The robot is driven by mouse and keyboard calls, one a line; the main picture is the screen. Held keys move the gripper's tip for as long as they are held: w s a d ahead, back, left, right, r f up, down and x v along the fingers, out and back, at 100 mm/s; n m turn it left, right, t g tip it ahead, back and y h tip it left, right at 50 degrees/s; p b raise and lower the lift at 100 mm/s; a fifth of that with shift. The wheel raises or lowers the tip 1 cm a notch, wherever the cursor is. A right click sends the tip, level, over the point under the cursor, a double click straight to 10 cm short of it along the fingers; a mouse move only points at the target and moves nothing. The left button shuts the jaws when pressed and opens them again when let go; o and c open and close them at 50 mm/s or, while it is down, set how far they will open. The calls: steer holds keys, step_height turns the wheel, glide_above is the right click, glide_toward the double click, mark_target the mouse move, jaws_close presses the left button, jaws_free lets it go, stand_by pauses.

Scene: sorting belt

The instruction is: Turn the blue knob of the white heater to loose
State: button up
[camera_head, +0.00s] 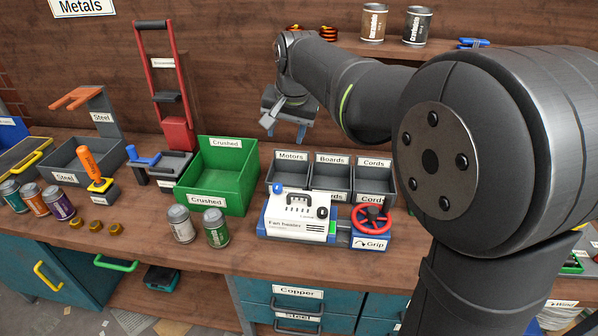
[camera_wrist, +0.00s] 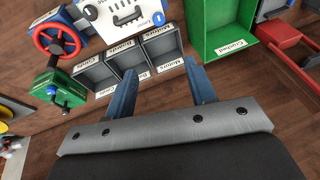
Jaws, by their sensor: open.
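The white fan heater (camera_head: 300,228) sits in a blue-based fixture on the bench in the head view. Its blue knob (camera_head: 277,188) is at the heater's upper left corner; the wrist view also shows the blue knob (camera_wrist: 158,18) near the top edge. The knob's exact setting is too small to read. My gripper (camera_head: 284,128) is open and empty, above and behind the heater, over the back of the bench. In the wrist view its two blue-grey fingers (camera_wrist: 160,72) are spread wide, apart from the heater and knob.
A red wheel (camera_head: 371,217) marked Grip stands right of the heater. Grey bins (camera_head: 291,171) for motors, boards and cords are behind it. A green Crushed bin (camera_head: 243,172) is at left, with cans (camera_head: 180,224) in front. A red upright press (camera_head: 178,130) stands further left.

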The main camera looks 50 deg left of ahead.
mark_target(277, 186)
steer(key=w+a+f+m+h, duration=0.25)
steer(key=a+f+m, duration=0.45)
steer(key=m, duration=0.5)
steer(key=shift+g+h, duration=0.4)
steer(key=shift+h, duration=0.05)
steer(key=f, duration=0.5)
steer(key=a+f, duration=0.1)
steer(key=f, duration=0.9)
steer(key=shift+s+a+f, duration=0.15)
steer(key=shift+s+f, duration=0.25)
steer(key=c, duration=1)
